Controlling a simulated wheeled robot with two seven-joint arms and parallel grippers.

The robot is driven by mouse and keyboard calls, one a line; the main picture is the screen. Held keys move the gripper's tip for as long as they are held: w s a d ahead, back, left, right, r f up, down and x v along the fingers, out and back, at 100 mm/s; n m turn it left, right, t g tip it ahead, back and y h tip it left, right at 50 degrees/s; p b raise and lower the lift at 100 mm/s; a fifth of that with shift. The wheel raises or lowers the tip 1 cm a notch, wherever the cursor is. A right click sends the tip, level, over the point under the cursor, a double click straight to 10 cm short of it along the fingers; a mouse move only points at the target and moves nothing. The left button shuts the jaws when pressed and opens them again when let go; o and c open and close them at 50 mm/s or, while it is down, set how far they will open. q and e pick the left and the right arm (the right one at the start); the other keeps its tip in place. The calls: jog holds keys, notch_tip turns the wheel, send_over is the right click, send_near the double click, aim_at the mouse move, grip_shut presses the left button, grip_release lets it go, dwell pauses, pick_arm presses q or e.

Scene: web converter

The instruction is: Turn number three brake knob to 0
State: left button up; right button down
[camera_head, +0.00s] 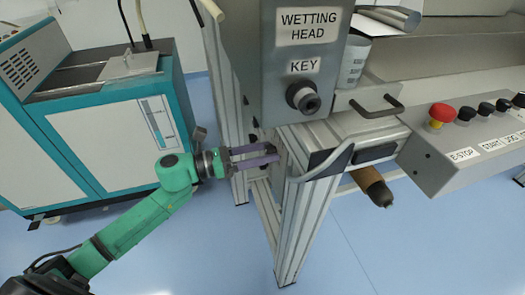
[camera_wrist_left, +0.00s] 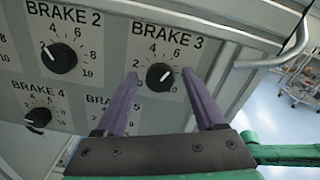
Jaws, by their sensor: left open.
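The black BRAKE 3 knob (camera_wrist_left: 160,77) is on a grey panel in the left wrist view. Its white pointer line slants to the upper right of its dial. My left gripper (camera_wrist_left: 160,74) is open, with one purple finger on each side of the knob. I cannot tell whether the fingers touch it. In the head view my left gripper (camera_head: 272,153) reaches the machine frame below the KEY box, where the knob panel is hidden. My right gripper is not in view.
Neighbouring knobs BRAKE 2 (camera_wrist_left: 58,58) and BRAKE 4 (camera_wrist_left: 38,120) are to the left; BRAKE 5 is partly covered by my gripper. A curved metal handle (camera_wrist_left: 275,58) is on the right.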

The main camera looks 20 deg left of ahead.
pick_arm(q)
grip_shut()
